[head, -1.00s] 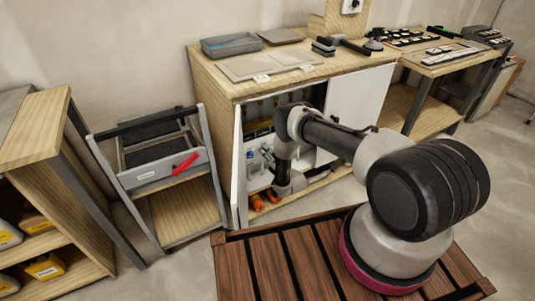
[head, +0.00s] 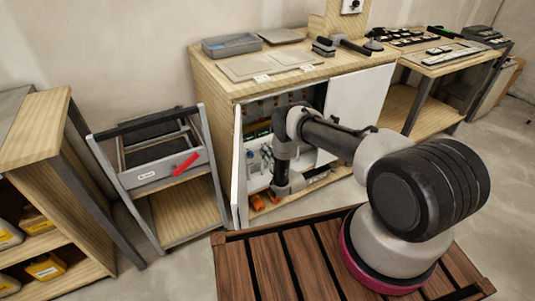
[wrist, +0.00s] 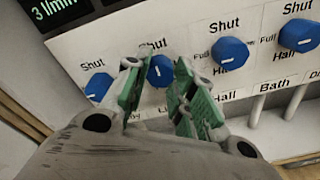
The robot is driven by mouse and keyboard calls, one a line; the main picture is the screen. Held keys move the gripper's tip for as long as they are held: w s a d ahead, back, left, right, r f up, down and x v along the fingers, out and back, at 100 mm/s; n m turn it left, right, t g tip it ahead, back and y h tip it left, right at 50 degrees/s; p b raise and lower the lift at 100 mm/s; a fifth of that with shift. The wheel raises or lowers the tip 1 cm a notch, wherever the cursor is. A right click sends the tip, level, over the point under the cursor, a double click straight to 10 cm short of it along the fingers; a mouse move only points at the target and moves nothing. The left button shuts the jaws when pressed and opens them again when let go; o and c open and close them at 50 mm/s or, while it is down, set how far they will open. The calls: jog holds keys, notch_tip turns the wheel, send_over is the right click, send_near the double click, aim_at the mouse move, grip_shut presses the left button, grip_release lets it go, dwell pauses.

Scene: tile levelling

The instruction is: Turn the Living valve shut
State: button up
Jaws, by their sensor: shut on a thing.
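In the wrist view a blue round valve knob (wrist: 160,73) sits on a white panel between the two green-padded fingers of my gripper (wrist: 158,70). The fingers are shut on its sides. "Shut" is printed above this knob. The label below is mostly covered by a finger; only "Li" shows, which fits Living. A small pale mark shows on the knob, but I cannot tell exactly where it points. In the head view my gripper is inside the open cabinet and hard to make out.
Similar blue knobs stand close by: one to the left (wrist: 98,87), the Hall knob (wrist: 230,54) to the right, and the Bath knob (wrist: 298,35) farther right. A dark flow display (wrist: 55,10) is above left. The open cabinet door (head: 239,170) stands left of my arm.

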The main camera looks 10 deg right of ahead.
jog(key=shift+f, duration=0.15)
jog(key=o, duration=1.1)
jog(key=shift+c, duration=0.2)
jog(key=f+v, duration=0.1)
jog(key=v, duration=1.1)
jog(key=shift+r, duration=0.5)
